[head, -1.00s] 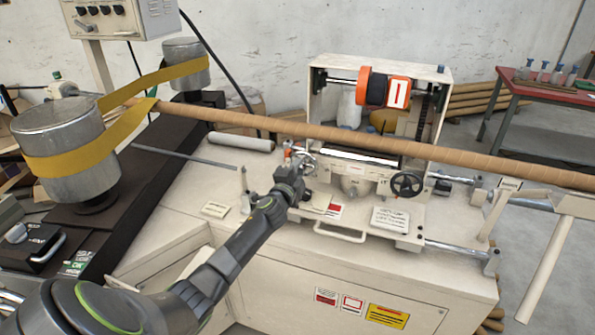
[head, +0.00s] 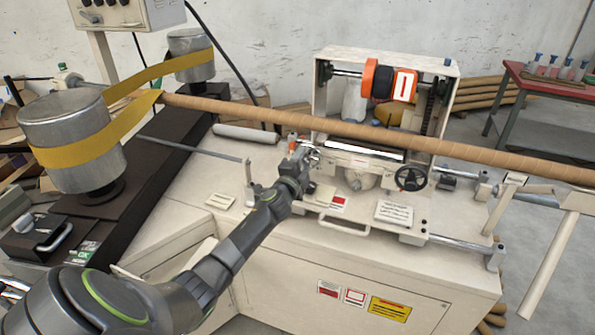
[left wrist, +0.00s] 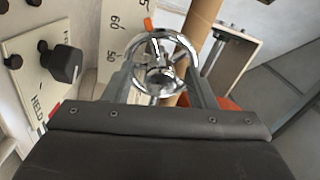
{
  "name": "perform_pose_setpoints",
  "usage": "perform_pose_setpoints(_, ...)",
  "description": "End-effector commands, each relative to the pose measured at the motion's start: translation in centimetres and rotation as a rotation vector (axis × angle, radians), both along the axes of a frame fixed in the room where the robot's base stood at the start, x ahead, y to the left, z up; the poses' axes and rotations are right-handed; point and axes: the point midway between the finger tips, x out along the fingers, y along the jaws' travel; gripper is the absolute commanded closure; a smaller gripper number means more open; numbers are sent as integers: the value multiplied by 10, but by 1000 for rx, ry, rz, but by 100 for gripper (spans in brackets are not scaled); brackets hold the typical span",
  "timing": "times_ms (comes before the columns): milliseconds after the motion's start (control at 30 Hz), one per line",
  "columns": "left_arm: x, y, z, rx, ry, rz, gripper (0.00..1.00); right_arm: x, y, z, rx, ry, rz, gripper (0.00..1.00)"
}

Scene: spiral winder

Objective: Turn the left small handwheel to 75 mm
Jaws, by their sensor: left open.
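The left small handwheel (left wrist: 162,42) is a chrome spoked wheel. In the left wrist view it lies straight ahead, its lower rim between my left gripper's fingertips (left wrist: 160,72). The fingers are spread apart, one at each side of the rim; I cannot tell whether they touch it. A pale scale plate (left wrist: 112,45) beside the wheel shows 50 and 60, with an orange pointer (left wrist: 148,24) close to the wheel's top edge. In the head view my left gripper (head: 306,156) reaches the left side of the machine's carriage and largely hides the small wheel. My right gripper is not visible.
A long brown tube (head: 400,143) runs across just behind the gripper. A black handwheel (head: 411,178) is right on the carriage. A black knob (left wrist: 66,64) on a panel is left in the wrist view. An upright rod (head: 248,185) stands left of my arm.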

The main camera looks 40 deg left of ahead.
Motion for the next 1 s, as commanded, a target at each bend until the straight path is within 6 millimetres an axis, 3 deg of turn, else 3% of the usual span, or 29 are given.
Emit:
perform_pose_setpoints(267, -28, -7, 0, 0, 2, 0, 49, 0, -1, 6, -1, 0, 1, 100)
perform_pose_setpoints(1000, -152, -36, -3, -1, 3, 0, 49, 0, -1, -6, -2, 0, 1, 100)
